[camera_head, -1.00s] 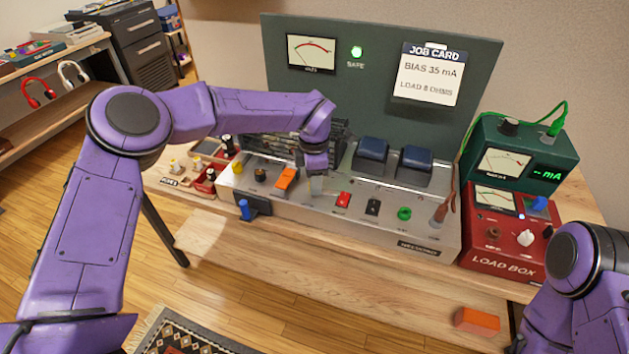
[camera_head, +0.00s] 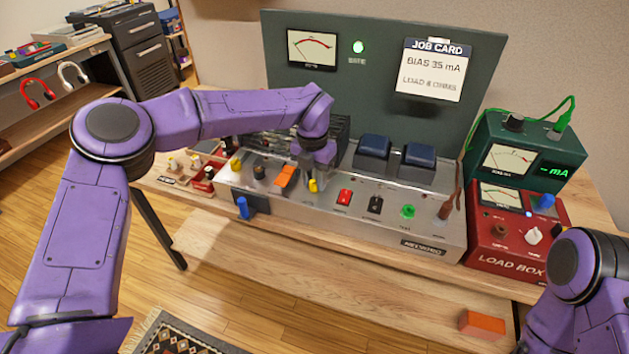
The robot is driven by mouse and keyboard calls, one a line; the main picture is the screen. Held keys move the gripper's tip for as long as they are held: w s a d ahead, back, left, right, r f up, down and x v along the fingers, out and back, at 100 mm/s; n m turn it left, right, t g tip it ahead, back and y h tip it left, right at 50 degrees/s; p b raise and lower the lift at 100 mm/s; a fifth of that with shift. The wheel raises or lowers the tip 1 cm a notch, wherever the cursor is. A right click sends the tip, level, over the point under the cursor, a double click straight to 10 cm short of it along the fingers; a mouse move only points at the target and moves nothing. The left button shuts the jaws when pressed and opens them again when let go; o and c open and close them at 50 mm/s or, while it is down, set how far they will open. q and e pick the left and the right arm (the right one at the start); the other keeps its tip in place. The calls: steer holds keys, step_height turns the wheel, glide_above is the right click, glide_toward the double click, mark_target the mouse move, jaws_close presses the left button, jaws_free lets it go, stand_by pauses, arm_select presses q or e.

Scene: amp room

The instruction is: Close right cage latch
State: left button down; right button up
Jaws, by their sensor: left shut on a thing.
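The metal amp chassis (camera_head: 380,215) stands on the bench with a dark finned cage (camera_head: 343,140) at its back, partly hidden by my left arm. A small yellow latch (camera_head: 313,186) is on the right side of the cage front, and a second yellow latch (camera_head: 236,166) is on the left. My left gripper (camera_head: 314,180) points down at the right latch and is shut on it; its fingers are small and partly hidden, so the latch's exact angle is unclear. My right arm shows at the lower right, but its gripper is out of view.
An orange switch (camera_head: 286,177) sits just left of the gripper, and a red switch (camera_head: 344,197) just right. Two dark blue transformers (camera_head: 373,153) stand behind. A red load box (camera_head: 512,262) and green meter box (camera_head: 525,148) are at right. An orange block (camera_head: 482,324) lies on the lower shelf.

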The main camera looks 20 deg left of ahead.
mark_target(313, 181)
arm_select(q)
steer(key=n+b, duration=0.2)
steer(key=n, duration=0.3)
steer(key=shift+r, duration=0.1)
stand_by(0.5)
steer(key=c, duration=0.8)
jaws_free()
steer(key=r, duration=1)
steer(key=shift+a+r, duration=0.25)
steer(key=shift+r, duration=0.05)
steer(key=shift+s, duration=0.1)
